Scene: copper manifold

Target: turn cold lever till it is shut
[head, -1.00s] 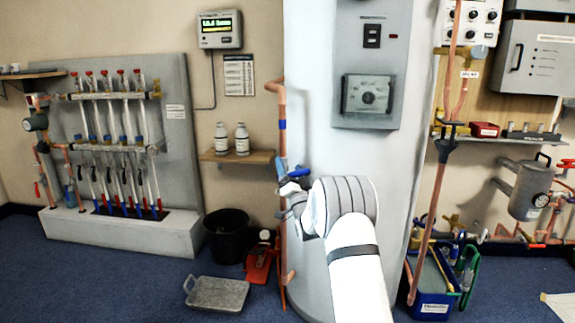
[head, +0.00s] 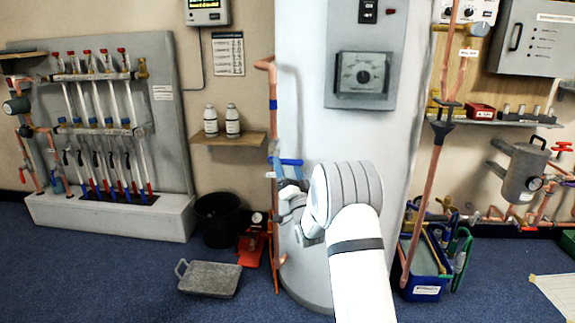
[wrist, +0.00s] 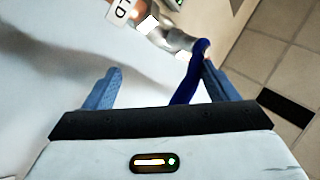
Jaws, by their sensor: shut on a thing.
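The cold lever (head: 291,162) has a blue handle and sits on the copper pipe by the pale column. In the head view it lies about level. In the wrist view the blue lever (wrist: 190,75) runs down from a metal valve body (wrist: 172,38), along the inner side of the right finger. In the head view my gripper (head: 279,170) is at the lever, partly hidden by my wrist. A white tag (wrist: 121,12) shows "LD" at the top.
The copper pipe (head: 273,85) runs upright beside the column (head: 300,120). A shelf with two white bottles (head: 232,122) is to its left. A black bucket (head: 220,220), a red device (head: 252,245) and a grey tray (head: 208,278) are on the floor. Blue floor lies open at front left.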

